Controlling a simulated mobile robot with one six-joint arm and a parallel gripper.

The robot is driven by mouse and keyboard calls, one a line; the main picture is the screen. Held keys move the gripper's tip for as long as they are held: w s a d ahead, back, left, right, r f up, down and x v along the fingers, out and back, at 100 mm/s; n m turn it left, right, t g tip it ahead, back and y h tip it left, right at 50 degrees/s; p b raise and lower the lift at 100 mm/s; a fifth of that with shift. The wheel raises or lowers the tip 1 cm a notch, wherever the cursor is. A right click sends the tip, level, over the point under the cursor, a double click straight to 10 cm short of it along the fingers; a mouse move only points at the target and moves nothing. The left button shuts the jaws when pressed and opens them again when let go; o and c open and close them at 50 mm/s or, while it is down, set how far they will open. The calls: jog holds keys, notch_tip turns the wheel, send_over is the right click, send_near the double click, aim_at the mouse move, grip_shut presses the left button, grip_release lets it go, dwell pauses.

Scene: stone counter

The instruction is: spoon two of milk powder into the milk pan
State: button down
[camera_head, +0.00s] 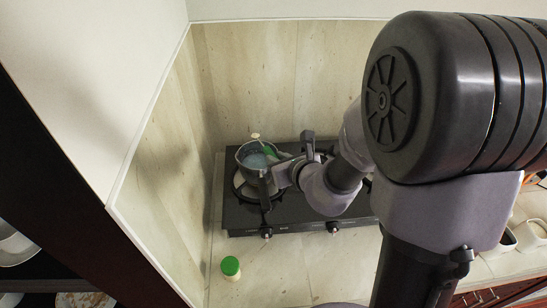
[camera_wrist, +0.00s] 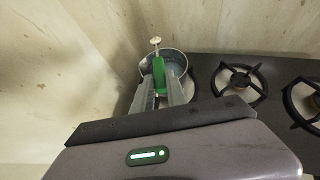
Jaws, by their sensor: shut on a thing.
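The milk pan (camera_head: 240,163) is a small grey metal pan on the left burner, its dark handle pointing toward the front. Something pale bluish lies inside it. In the wrist view the pan (camera_wrist: 181,58) is just beyond my fingertips. My gripper (camera_wrist: 160,88) is shut on the green handle of a spoon (camera_wrist: 158,72), which also shows in the head view (camera_head: 269,151). The spoon's pale bowl (camera_wrist: 155,41) is over the pan's far side; whether powder is in it I cannot tell. A jar with a green lid (camera_head: 230,265), perhaps the milk powder, stands at the front left.
The black gas hob (camera_head: 300,215) has further burners to the right (camera_wrist: 240,79). Stone walls stand close behind and left of the pan. My arm covers much of the right side. The counter around the jar is clear.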

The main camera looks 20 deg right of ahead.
notch_tip(320, 180, down, 5)
jog(key=d+m+t+y+p, duration=0.25)
jog(key=m+y, duration=0.45)
jog(key=m, duration=1)
jog(key=r+n+h+b, duration=0.1)
jog(key=r+n+h, duration=0.1)
jog(key=n, duration=0.3)
jog(key=a+r+n+g+h, duration=0.1)
jog(key=r+n+h, duration=0.1)
jog(key=n, duration=0.4)
jog(key=a+r+n+g+h+b, duration=0.1)
jog(key=n+h, duration=0.2)
jog(key=n, duration=0.2)
jog(key=shift+a+r+n+g+b, duration=0.1)
jog(key=shift+r+n+g+b, duration=0.15)
jog(key=shift+r+n+b, duration=0.15)
jog(key=shift+r, duration=0.15)
